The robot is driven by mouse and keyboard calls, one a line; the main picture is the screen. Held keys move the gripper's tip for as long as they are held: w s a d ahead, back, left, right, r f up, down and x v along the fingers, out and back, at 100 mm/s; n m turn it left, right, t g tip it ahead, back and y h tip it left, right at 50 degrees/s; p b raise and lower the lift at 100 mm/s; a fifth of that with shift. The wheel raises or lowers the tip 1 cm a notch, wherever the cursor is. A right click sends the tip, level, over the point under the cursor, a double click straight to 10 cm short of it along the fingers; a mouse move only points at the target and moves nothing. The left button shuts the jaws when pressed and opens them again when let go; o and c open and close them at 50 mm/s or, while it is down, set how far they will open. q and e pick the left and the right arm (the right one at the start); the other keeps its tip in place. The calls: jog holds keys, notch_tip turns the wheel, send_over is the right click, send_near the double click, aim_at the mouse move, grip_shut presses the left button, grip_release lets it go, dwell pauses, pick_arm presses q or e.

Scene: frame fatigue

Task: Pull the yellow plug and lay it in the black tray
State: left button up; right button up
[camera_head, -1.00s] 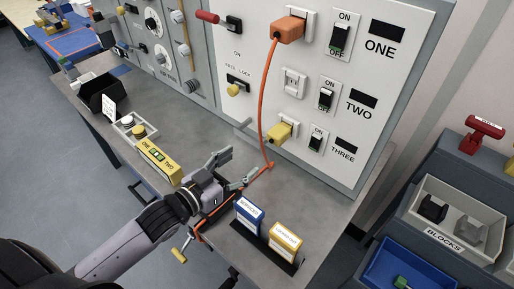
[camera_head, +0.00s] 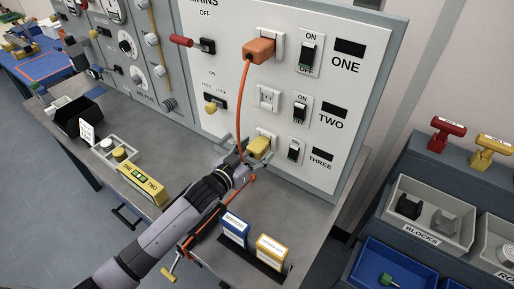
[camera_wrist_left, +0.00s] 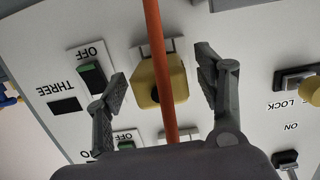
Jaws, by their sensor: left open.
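The yellow plug (camera_head: 260,146) sits in the socket of row THREE on the white panel. In the left wrist view the plug (camera_wrist_left: 158,84) lies between the two fingers of my left gripper (camera_wrist_left: 162,85). They are open on either side of it, with gaps visible. In the head view my left gripper (camera_head: 245,158) is at the plug and partly overlaps the orange cable. The orange cable (camera_wrist_left: 161,60) crosses in front of the plug in the wrist view. The black tray (camera_head: 73,118) stands on the left of the bench, with a white card at its front. My right gripper is not in view.
An orange plug (camera_head: 259,50) sits in socket ONE, its cable hanging down to the bench. A yellow ONE/TWO block (camera_head: 142,184) and blue and yellow boxes (camera_head: 235,229) stand on the bench. Between panel and tray the grey bench top (camera_head: 175,140) is mostly clear.

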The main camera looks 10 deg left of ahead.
pick_arm(q)
jog(key=shift+w+d, duration=0.2)
jog(key=shift+w, duration=0.25)
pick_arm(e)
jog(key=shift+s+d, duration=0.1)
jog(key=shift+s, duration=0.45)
pick_arm(q)
jog(key=shift+c, duration=0.5)
jog(key=c, duration=1.1)
jog(key=o, duration=0.6)
jog(key=shift+c, duration=0.2)
jog(key=c, duration=0.7)
jog(key=shift+c, duration=0.2)
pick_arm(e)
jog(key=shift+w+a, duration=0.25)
pick_arm(q)
jog(key=shift+s, duration=0.15)
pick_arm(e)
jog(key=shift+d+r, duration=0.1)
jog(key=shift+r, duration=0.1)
